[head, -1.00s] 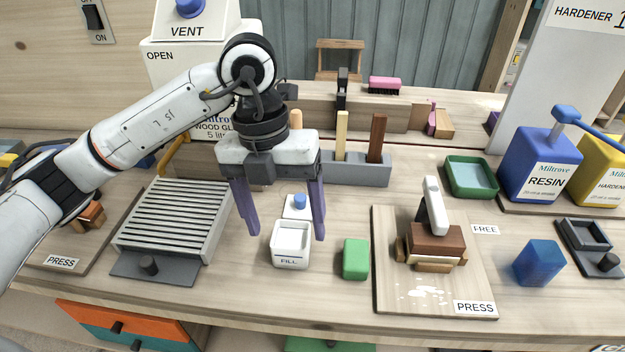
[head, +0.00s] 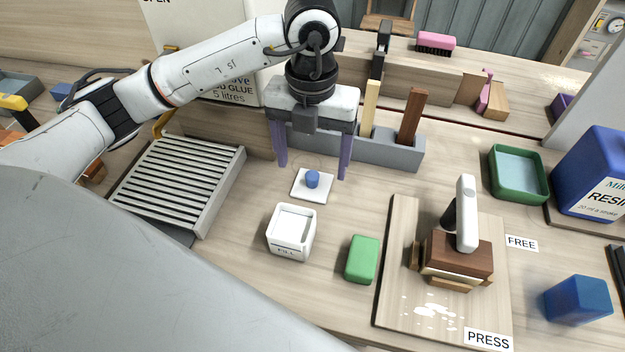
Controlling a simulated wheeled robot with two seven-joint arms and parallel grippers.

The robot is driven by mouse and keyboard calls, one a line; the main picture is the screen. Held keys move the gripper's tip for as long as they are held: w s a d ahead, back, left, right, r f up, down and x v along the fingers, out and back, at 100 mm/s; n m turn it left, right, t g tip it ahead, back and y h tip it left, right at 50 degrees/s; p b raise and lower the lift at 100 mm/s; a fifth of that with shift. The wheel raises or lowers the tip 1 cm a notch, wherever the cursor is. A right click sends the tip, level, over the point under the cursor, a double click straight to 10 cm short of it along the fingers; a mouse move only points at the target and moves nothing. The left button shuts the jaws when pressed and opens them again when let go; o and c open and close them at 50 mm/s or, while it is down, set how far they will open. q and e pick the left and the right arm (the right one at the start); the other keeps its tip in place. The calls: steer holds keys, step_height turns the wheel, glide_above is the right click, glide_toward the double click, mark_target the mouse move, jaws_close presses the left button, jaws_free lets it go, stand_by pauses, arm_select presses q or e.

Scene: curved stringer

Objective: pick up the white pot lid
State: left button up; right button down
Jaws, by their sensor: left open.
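The white pot lid (head: 308,194) is a flat white square with a blue knob (head: 312,179). It lies on the bench just behind the white pot (head: 291,232) marked FILL, whose top is uncovered. My left gripper (head: 312,172) is open, its two purple fingers pointing down. In the picture the fingers stand to either side of the lid's knob, with their tips at about the knob's height. I cannot tell the exact gap above the lid. Nothing is between the fingers. My right gripper is not in view.
A green block (head: 362,259) lies right of the pot. A slatted grey rack (head: 180,180) stands left, and a grey holder (head: 392,151) with upright strips stands behind right. A press board (head: 397,290) with a clamped wooden stack (head: 458,258) is at right.

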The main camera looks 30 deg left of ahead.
mark_target(314, 170)
arm_select(q)
step_height(314, 170, down, 3)
steer(key=shift+w+d+f, duration=0.1)
steer(key=shift+f, duration=0.1)
steer(key=shift+c, duration=0.3)
steer(key=c, duration=1.1)
steer(key=shift+o, duration=0.2)
steer(key=shift+r, duration=0.1)
